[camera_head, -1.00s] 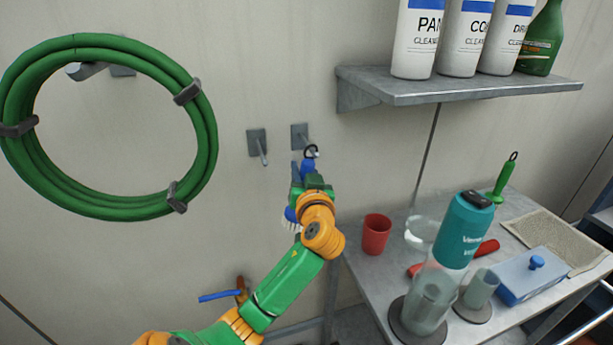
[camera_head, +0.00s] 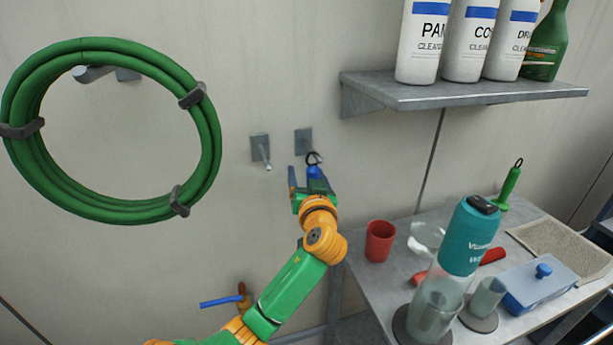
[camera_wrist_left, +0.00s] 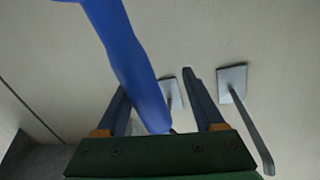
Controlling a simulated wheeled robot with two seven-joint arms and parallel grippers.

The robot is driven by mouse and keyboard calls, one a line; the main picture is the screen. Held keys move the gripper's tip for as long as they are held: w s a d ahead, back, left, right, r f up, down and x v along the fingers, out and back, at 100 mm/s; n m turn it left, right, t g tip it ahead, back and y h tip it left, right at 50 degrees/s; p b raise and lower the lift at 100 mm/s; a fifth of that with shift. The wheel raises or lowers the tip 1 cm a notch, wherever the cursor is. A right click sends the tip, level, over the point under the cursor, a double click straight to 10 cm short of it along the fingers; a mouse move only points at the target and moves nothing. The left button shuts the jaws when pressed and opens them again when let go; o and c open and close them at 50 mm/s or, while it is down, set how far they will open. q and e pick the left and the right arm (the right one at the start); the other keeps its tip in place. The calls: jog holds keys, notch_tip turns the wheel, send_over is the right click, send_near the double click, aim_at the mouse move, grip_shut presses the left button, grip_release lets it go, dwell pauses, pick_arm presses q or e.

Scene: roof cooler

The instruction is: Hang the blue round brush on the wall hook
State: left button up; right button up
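The blue round brush (camera_head: 314,172) is upright in the head view, with its black loop at the top, in front of the right wall hook (camera_head: 303,141). I cannot tell whether the loop is around the peg. Its bristles are hidden behind my arm. My left gripper (camera_head: 312,183) is open, with its fingers on either side of the blue handle. In the left wrist view the handle (camera_wrist_left: 127,62) crosses between the spread fingers (camera_wrist_left: 160,88), with gaps beside it. The left wall hook (camera_head: 260,150) is empty. My right gripper is not in view.
A coiled green hose (camera_head: 205,150) hangs at left. A shelf (camera_head: 460,94) with bottles is at upper right. Below it, a cart holds a red cup (camera_head: 380,240), a teal-topped bottle (camera_head: 468,235) and a green brush (camera_head: 509,187). A blue lever (camera_head: 221,301) sits low on the wall.

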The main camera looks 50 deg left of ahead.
pick_arm(q)
jog(key=shift+s+d+f, duration=0.1)
jog(key=shift+d, duration=0.15)
jog(key=b+v, duration=0.2)
jog(key=v, duration=0.5)
jog(key=s+d+f+m+g+h, duration=0.1)
jog(key=s+d+f+m+h, duration=0.2)
jog(key=f, duration=0.7)
jog(key=s+d+f+m+g+h, duration=0.15)
jog(key=d+f+m+h, duration=0.3)
jog(key=f, duration=0.45)
jog(key=s+d+f+m+g+h, duration=0.3)
jog(key=s+d+f+g+h, duration=0.3)
jog(key=s+d+f, duration=0.7)
jog(key=s+a+f, duration=0.1)
jog(key=s+f, duration=0.1)
jog(key=f, duration=0.6)
jog(key=s+a+f, duration=0.1)
jog(key=s+f, duration=0.2)
jog(key=f, duration=0.6)
jog(key=s+a+f, duration=0.1)
jog(key=s+f, duration=0.6)
jog(key=s, duration=0.3)
jog(key=shift+s+a+f+g+h, duration=0.25)
jog(key=shift+a+g+h, duration=0.1)
jog(key=shift+g, duration=0.1)
